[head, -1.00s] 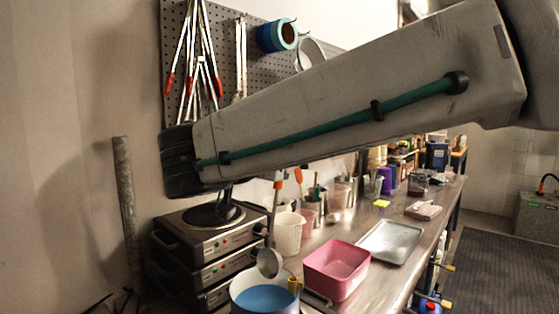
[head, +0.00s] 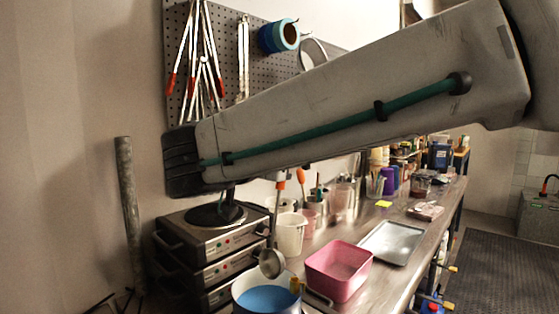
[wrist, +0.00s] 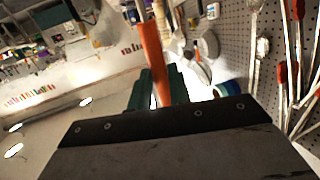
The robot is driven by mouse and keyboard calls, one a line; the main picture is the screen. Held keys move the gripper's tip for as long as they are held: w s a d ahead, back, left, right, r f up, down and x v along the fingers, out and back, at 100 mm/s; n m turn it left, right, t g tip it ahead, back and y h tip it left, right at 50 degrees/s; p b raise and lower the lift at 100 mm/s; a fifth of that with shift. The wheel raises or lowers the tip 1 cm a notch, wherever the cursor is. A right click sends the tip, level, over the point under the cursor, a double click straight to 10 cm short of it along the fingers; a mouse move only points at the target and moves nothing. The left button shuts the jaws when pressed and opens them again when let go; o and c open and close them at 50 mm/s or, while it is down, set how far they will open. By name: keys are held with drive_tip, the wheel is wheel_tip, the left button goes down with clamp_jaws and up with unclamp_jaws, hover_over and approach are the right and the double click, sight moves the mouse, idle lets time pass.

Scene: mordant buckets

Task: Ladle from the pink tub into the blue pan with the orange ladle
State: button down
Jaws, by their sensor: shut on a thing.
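My gripper is hidden by my arm in the head view. The blue pan (head: 267,299) has a pale rim and blue inside, cut off by the lower edge. The pink tub (head: 335,281) stands just right of it on the bench. I cannot tell what the cup holds.
A metal tray (head: 391,242) lies behind the tub. White jugs (head: 290,234) and other containers stand along the back. Stacked hotplates (head: 208,250) are at the left. A pegboard (head: 235,85) with hanging tools is on the wall. My arm crosses above the bench.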

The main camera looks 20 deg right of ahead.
drive_tip(key=shift+r, duration=2.5)
drive_tip(key=shift+f, duration=0.5)
wheel_tip(320, 180, down, 4)
drive_tip(key=shift+w+d+f+g+y, duration=0.15)
drive_tip(key=shift+d+y, duration=0.05)
drive_tip(key=shift+d, duration=0.3)
drive_tip(key=shift+w+d+f+g+y, duration=0.1)
drive_tip(key=shift+w+d+g+y, duration=0.1)
drive_tip(key=shift+d, duration=0.25)
drive_tip(key=shift+w+d+f+y, duration=0.2)
drive_tip(key=shift+d+y, duration=0.1)
drive_tip(key=shift+d, duration=0.2)
